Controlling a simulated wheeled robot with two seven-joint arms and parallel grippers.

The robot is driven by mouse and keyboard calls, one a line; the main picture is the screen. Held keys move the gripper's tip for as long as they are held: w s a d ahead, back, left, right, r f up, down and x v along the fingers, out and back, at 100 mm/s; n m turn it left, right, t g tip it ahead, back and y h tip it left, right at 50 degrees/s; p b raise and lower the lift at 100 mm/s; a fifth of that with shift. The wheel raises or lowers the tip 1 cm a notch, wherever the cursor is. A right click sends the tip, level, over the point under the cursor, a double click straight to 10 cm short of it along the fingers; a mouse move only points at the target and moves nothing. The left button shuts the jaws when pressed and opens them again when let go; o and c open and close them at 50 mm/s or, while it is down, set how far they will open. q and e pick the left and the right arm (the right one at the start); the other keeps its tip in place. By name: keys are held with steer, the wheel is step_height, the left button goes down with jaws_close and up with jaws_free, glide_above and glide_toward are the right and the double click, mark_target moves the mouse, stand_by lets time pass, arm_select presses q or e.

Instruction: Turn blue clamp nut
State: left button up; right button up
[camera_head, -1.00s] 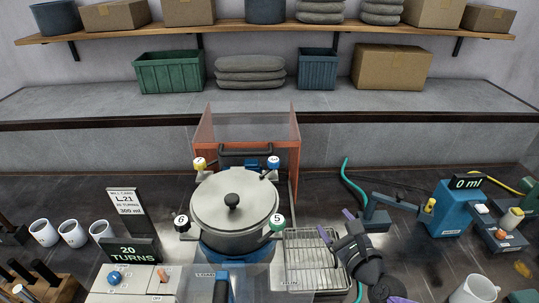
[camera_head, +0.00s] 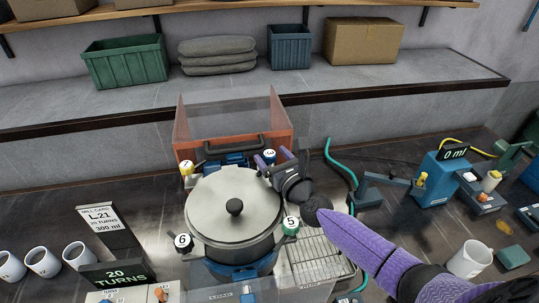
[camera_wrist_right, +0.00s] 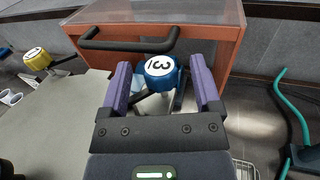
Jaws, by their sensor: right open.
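The blue clamp nut (camera_head: 270,156), with a white cap marked 3, is at the back right of the mill pot (camera_head: 235,208). In the right wrist view the blue nut (camera_wrist_right: 161,74) appears between my two purple fingers, with a gap on each side. My right gripper (camera_wrist_right: 160,82) is open and empty, with its fingers pointing toward the nut. In the head view my right gripper (camera_head: 272,160) is at the nut and partly hides it. My left gripper is not in view.
An orange guard box (camera_head: 235,135) with clear panels and a black handle (camera_wrist_right: 130,42) is close behind the blue nut. A wire rack (camera_head: 318,258) lies right of the pot.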

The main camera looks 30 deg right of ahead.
steer(key=shift+w, duration=0.75)
